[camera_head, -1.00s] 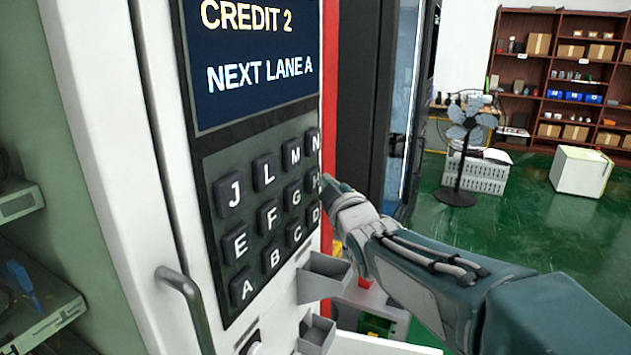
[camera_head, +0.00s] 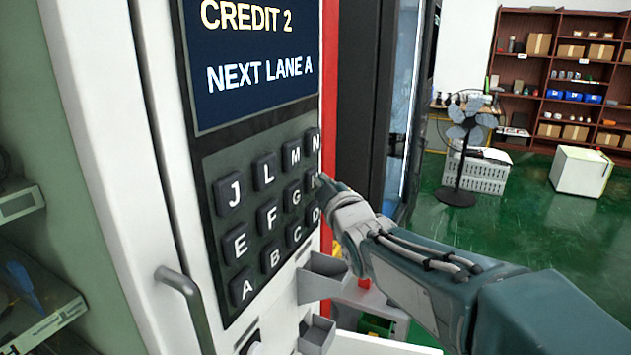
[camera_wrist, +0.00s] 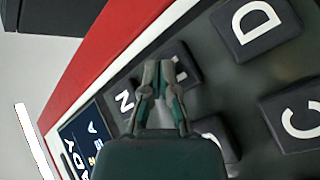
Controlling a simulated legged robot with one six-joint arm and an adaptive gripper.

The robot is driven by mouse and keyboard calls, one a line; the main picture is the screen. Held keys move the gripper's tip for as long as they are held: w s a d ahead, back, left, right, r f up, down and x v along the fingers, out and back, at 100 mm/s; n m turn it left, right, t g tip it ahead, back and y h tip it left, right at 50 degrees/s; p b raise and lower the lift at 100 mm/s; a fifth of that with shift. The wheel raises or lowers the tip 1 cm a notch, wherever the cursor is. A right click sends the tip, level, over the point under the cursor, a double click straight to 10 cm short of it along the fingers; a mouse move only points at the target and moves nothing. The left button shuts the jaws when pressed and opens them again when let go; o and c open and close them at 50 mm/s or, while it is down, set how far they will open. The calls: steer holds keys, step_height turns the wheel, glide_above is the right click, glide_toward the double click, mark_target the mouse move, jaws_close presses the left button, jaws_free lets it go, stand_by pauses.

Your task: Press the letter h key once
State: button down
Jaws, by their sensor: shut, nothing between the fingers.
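The letter h key (camera_head: 311,183) is a dark square key at the right end of the keypad's middle row, right of G. In the head view it is partly hidden by my gripper (camera_head: 321,176). In the wrist view, part of the h key (camera_wrist: 183,66) shows beside the fingertips of my gripper (camera_wrist: 158,66), between the D key (camera_wrist: 255,27) and the N key (camera_wrist: 122,103). My gripper is shut and empty, its tips overlapping the h key's edge in view. I cannot tell whether they touch it.
The screen (camera_head: 255,60) above the keys reads CREDIT 2 and NEXT LANE A. Small grey trays (camera_head: 322,277) jut out below the keypad. A door handle (camera_head: 185,300) sticks out at lower left. Green floor (camera_head: 470,225) lies open to the right.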

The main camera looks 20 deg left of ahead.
stand_by(0.6)
steer(key=shift+s+d, duration=0.1)
steer(key=shift+d, duration=0.65)
steer(key=shift+s+d, duration=0.2)
steer(key=shift+d, duration=2.3)
